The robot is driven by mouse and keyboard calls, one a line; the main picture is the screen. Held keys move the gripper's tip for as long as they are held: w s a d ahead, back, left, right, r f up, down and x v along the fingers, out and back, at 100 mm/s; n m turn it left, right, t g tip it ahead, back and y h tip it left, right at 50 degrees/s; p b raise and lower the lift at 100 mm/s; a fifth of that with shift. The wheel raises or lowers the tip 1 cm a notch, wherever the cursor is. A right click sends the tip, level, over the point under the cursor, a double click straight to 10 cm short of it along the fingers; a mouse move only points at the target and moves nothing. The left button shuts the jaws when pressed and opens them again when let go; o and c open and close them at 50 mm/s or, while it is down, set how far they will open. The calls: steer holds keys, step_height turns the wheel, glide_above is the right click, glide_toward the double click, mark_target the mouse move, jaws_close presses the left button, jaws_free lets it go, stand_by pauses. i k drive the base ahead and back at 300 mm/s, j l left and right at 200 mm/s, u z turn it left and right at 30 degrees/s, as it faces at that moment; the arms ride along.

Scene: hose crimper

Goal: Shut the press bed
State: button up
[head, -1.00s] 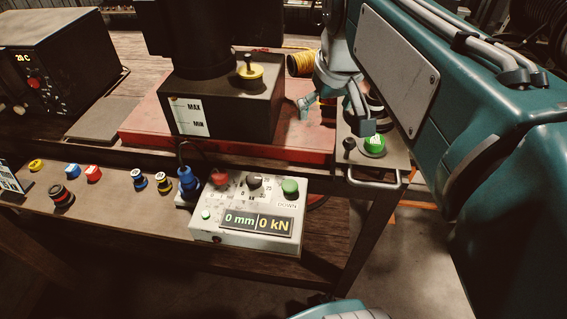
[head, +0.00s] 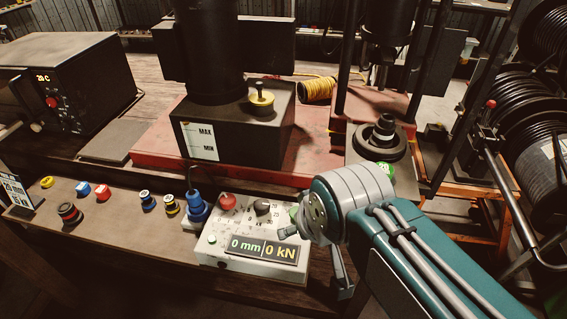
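The press bed (head: 407,165) is a flat tray at the right end of the bench. It sits forward of the press posts and the press head (head: 388,25). A black stepped round die (head: 378,138) stands on it, and a green button (head: 386,170) shows near its front. My arm hides the bed's front edge and its handle. My gripper (head: 317,262) is in front of the bed, low by the right end of the control box. Its fingers look spread apart, with nothing seen between them.
The control box (head: 245,262) reads 0 mm and 0 kN, with a red knob (head: 227,202) on top. A black tank (head: 240,135) stands on a red base plate (head: 155,150). Yellow cord (head: 318,89) lies behind. Hose reels and a lever stand at right.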

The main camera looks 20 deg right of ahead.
mark_target(357, 149)
steer(key=k+l+z, duration=0.1)
steer(key=z, duration=0.2)
steer(key=k+l+z, duration=0.4)
steer(key=l, duration=0.25)
steer(key=l+z, duration=0.2)
steer(key=l, duration=0.2)
